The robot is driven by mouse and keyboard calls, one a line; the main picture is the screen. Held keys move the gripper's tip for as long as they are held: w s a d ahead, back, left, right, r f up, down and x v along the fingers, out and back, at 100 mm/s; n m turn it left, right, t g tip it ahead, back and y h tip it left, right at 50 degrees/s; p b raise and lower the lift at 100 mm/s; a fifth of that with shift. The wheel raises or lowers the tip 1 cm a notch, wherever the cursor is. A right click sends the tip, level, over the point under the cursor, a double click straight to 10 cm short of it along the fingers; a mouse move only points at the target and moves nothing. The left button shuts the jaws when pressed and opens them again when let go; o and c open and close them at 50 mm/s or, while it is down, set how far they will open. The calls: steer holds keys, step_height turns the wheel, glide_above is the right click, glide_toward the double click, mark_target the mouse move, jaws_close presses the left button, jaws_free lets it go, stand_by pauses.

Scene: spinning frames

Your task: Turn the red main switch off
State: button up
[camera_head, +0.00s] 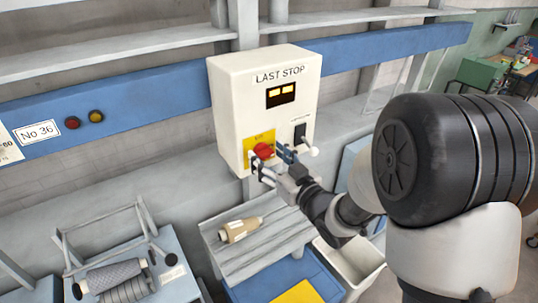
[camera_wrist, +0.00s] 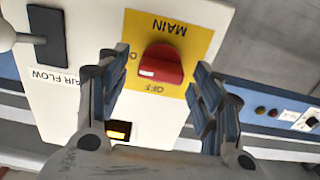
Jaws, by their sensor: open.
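The red main switch (camera_wrist: 163,60) is a knob on a yellow plate (camera_wrist: 198,40) marked MAIN and OFF, both upside down in the wrist view. A small white mark shows at the knob's lower left there; its exact setting is hard to tell. In the head view the red switch (camera_head: 263,150) is on the lower left front of the white LAST STOP box (camera_head: 229,98). My gripper (camera_wrist: 160,66) is open, with one finger on each side of the knob and visible gaps between. In the head view my gripper (camera_head: 270,159) is close before the box.
A dark AIR FLOW switch (camera_head: 299,133) with a white-tipped lever (camera_head: 312,151) is close right of my gripper. A blue beam (camera_head: 150,103) runs behind the box. Below, a grey bench (camera_head: 275,250) holds a tan spool (camera_head: 240,230).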

steer(key=shift+w+a, duration=0.1)
steer(key=shift+a, duration=0.05)
steer(key=c, duration=1.1)
steer(key=shift+o, duration=0.2)
